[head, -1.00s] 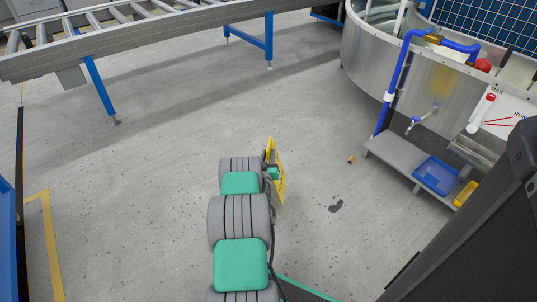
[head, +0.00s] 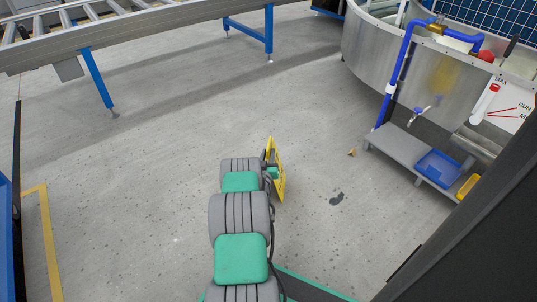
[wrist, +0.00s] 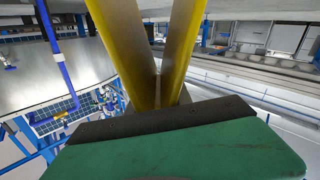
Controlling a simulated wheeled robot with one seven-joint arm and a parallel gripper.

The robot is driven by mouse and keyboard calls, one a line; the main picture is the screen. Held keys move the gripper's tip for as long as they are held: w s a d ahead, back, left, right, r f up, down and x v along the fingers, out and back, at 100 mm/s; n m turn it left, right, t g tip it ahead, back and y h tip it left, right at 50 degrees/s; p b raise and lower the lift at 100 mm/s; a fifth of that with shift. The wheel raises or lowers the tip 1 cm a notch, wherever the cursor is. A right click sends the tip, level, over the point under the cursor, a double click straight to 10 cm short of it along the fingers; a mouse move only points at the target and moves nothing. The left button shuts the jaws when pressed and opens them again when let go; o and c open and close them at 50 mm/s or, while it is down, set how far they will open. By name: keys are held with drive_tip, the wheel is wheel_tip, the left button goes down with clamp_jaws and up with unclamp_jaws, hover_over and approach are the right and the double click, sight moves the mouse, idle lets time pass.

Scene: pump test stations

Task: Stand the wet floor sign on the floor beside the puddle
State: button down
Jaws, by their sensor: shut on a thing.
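The yellow wet floor sign (head: 276,172) is held in my gripper (head: 268,172), off to the right of my wrist in the head view. The gripper is shut on it. In the wrist view two yellow-edged panels of the sign (wrist: 122,45) meet in a V just beyond the gripper's dark edge. I cannot tell how high the sign is above the floor. A small dark patch (head: 337,198) lies on the grey floor to the right of the sign; it may be the puddle, but it is too small to be sure.
A small brown object (head: 351,153) lies on the floor. A round metal tank (head: 375,55) with blue pipe and a low grey bench (head: 400,147) holding a blue tray (head: 438,168) stand right. A roller conveyor (head: 130,40) crosses the back.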

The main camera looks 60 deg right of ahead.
drive_tip(key=shift+f, duration=0.2)
drive_tip(key=c, duration=1.1)
unclamp_jaws()
drive_tip(key=shift+f, duration=0.15)
